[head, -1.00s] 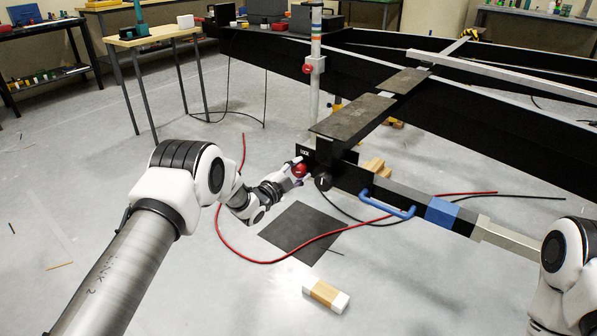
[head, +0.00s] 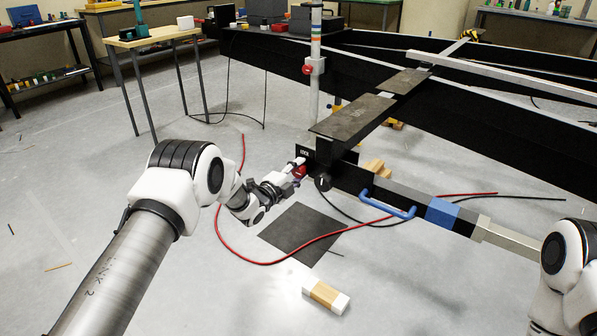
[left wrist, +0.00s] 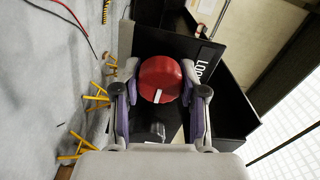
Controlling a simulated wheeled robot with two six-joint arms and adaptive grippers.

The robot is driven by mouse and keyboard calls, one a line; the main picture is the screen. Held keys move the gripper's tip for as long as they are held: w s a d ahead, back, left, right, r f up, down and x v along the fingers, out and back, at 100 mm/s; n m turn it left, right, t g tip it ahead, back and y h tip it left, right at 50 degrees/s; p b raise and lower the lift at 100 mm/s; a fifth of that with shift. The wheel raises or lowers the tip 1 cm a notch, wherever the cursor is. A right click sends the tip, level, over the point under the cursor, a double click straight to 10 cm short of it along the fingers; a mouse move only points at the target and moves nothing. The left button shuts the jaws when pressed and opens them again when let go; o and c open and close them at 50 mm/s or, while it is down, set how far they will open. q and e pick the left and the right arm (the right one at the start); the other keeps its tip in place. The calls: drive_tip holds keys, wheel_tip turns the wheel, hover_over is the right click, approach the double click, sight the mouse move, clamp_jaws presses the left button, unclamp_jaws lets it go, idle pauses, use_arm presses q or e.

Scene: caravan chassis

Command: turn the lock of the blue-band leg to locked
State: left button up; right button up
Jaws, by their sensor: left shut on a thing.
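The red round lock knob (left wrist: 160,80) with a white mark sits between the two fingers of my left gripper (left wrist: 160,98) in the left wrist view. The white mark lies aslant near the knob's lower edge. The gripper is shut on the knob. In the head view my left gripper (head: 297,171) is at the dark plate with white lettering (head: 305,150), and its fingers partly hide the red knob. The lettering is cut off in the wrist view. The leg with the blue band (head: 442,212) runs along the right of the knob, nearly level. My right gripper is out of view.
A black dial (head: 323,182) and a blue handle (head: 388,203) are close to the right of the knob. A red cable (head: 265,262) loops over the floor and a dark mat (head: 300,235). A wood-and-white block (head: 326,296) lies on clear floor in front.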

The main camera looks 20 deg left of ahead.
use_arm(q)
drive_tip(key=o, duration=1.2)
drive_tip(key=shift+c, duration=0.2)
drive_tip(key=v, duration=1.2)
